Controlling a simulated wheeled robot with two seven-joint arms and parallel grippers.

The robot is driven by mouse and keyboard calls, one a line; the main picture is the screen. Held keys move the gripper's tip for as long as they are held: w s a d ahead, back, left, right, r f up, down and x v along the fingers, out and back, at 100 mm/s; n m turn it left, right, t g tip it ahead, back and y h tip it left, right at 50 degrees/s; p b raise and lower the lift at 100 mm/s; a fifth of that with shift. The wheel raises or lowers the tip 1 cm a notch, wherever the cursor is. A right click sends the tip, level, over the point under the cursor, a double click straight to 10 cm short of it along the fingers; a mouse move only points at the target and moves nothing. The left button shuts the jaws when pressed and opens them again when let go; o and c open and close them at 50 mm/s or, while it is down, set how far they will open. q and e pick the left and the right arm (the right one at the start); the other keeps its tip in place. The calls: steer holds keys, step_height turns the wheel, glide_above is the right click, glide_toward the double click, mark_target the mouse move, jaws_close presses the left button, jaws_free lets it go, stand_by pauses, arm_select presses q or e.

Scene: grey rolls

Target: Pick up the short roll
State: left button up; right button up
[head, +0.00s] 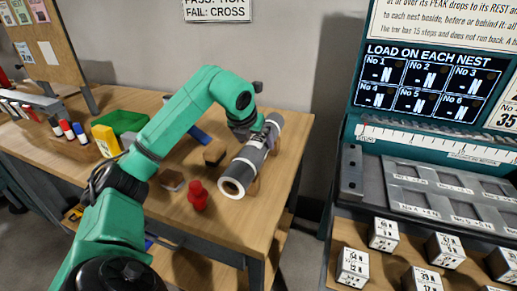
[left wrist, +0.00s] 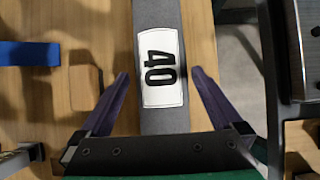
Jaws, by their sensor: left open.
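My left gripper (head: 262,132) is over the far part of the roll. In the left wrist view its open fingers (left wrist: 160,76) stand one on each side of the roll, with gaps between. My right gripper is not in view.
A red peg-like piece (head: 198,195) stands left of the roll's near end. Small brown blocks (head: 214,152), a blue bar (head: 200,134), a yellow block (head: 106,141) and a green tray (head: 120,121) are farther left. A teal load station (head: 430,100) with several weights stands at right, across a gap.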

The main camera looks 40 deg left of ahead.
arm_select(q)
steer(key=x, duration=0.4)
steer(key=shift+r, duration=0.1)
steer(key=shift+d+r, duration=0.1)
steer(key=shift+r, duration=0.05)
steer(key=c, duration=1.4)
